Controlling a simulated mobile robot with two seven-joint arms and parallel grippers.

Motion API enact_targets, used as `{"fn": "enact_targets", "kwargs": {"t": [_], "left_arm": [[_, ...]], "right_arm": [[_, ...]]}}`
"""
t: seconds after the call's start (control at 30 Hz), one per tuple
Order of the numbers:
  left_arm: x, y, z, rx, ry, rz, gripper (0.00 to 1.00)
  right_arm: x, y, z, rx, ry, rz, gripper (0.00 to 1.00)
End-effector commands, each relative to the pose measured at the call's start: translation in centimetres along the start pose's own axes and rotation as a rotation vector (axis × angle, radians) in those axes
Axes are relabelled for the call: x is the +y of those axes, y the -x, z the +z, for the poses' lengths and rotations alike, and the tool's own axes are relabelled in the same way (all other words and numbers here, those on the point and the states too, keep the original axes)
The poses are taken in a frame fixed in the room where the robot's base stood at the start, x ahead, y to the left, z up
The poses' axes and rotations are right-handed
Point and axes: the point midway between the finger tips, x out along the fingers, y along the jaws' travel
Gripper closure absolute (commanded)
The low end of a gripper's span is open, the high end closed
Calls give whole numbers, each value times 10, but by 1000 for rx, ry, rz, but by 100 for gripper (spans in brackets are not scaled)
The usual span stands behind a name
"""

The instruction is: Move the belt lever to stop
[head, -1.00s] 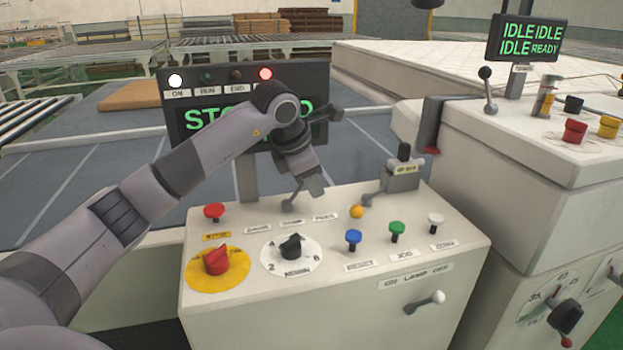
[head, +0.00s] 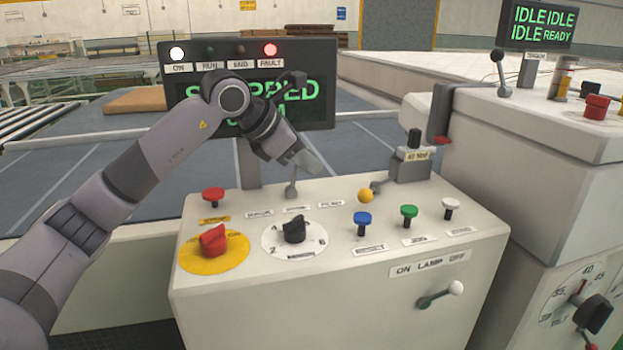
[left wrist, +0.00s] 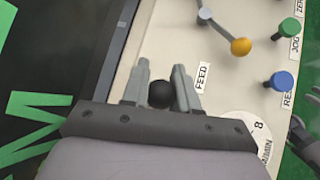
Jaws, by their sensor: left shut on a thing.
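The belt lever (head: 292,188) stands on top of the white control console, behind the dial. Its stem looks nearly upright, by the middle of three small labels. My left gripper (head: 303,160) is over its top and hides the knob in the head view. In the left wrist view the lever's black ball knob (left wrist: 161,95) sits between the two grey fingers of the left gripper (left wrist: 160,82), which is shut on it. A FEED label (left wrist: 202,77) lies to the right of the fingers.
The console also holds a red button (head: 213,195), red knob on yellow (head: 213,240), black dial knob (head: 294,229), yellow-ended lever (head: 366,195) and blue button (head: 363,219). A display (head: 320,95) behind reads partly hidden STOPPED, with white ON and red FAULT lamps lit.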

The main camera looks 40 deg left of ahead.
Motion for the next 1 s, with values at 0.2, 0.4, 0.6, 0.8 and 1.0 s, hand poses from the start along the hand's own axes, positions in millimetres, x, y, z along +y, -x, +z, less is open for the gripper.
{"fn": "enact_targets", "kwargs": {"t": [0.2,0.4,0.6,0.8,1.0], "left_arm": [[1,4,-8,-118,32,9,100],[2,10,-9,-190,51,12,100],[4,14,-8,-220,61,14,100],[4,15,-8,-227,63,14,100],[4,15,-8,-226,63,14,100]], "right_arm": [[4,-22,32,-6,7,3,57],[6,-30,44,-6,7,5,57],[2,-31,40,4,16,-2,57],[-3,-29,33,18,12,-10,57],[-4,-30,33,18,11,-13,57]]}}
